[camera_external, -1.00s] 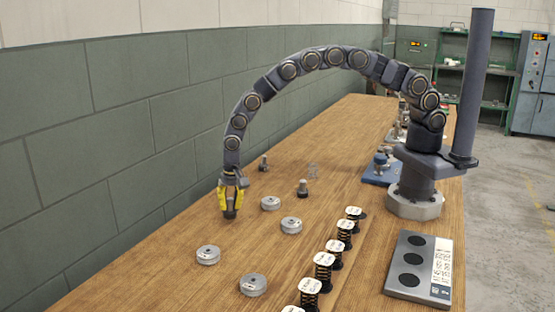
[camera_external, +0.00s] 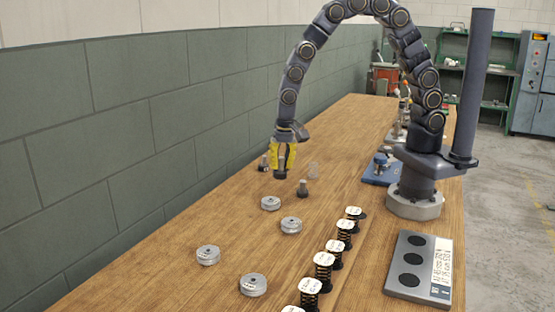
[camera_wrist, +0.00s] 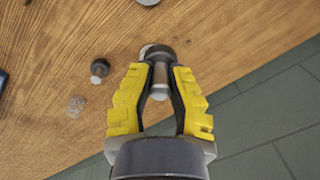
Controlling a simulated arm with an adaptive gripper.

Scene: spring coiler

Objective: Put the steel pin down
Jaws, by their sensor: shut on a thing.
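My gripper (camera_external: 283,158) has yellow fingers shut on the steel pin (camera_external: 281,174). It holds the pin above the wooden table, near the two standing pins. In the wrist view, my gripper (camera_wrist: 161,84) grips the pin's grey shaft (camera_wrist: 160,77), and the pin's dark, wider end points away from the wrist. A similar dark-based pin (camera_external: 302,189) stands on the table to the right of my gripper; one such pin also shows in the wrist view (camera_wrist: 98,70). Another pin (camera_external: 263,164) stands just left of the fingers.
A small clear piece (camera_external: 313,170) stands right of my gripper. Several round metal discs (camera_external: 270,203) lie nearer the camera. A row of labelled black springs (camera_external: 338,247) and a grey block with dark round recesses (camera_external: 398,285) are at the right. Bare table (camera_external: 170,285) lies left.

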